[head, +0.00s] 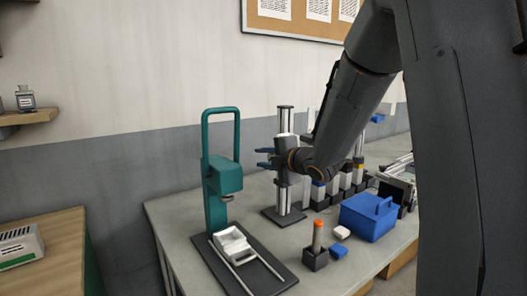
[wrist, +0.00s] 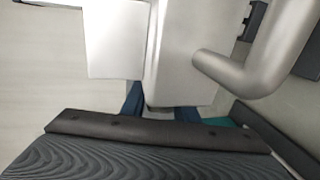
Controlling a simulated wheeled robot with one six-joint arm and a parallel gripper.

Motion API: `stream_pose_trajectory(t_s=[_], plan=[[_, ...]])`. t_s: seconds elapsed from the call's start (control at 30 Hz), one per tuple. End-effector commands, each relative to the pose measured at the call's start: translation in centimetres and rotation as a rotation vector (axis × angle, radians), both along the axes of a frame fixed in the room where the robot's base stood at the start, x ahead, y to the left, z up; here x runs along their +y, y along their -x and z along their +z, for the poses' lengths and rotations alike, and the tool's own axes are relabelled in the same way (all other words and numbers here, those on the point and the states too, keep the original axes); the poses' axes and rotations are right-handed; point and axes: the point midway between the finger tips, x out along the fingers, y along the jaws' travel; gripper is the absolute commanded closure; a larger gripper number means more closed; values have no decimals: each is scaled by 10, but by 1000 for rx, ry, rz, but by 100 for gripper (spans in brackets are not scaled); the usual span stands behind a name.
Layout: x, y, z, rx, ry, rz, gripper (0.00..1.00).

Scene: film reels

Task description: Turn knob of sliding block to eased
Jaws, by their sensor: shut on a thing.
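The upright silver column (head: 285,115) stands on a dark base plate on the grey bench. The pale sliding block (head: 286,142) sits on it, partly covered by my gripper (head: 264,158). My gripper's blue fingers reach left across the column at block height. In the wrist view, the block (wrist: 185,45) fills the upper middle, and a thick bent grey bar curves beside it on the right. My blue fingers (wrist: 162,108) stand on either side of a silvery part below it. They are shut on the knob, which is mostly hidden, so its setting cannot be read.
A green press (head: 221,175) with a white carriage on rails stands left of the column. A black holder with an orange-topped piece (head: 316,245), small blue and white blocks, and a blue tote (head: 368,218) lie in front and right. Several small column units stand behind my arm.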

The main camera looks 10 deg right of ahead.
Motion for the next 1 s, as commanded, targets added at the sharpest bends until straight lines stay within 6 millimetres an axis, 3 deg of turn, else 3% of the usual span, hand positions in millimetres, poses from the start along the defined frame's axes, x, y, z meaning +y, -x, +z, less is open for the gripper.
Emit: stream_pose_trajectory(t_s=[0.5, 1.0], plan=[[-1, 5, -5, 229, 96, 1, 95], [-2, 5, -12, 328, 136, 0, 95]])
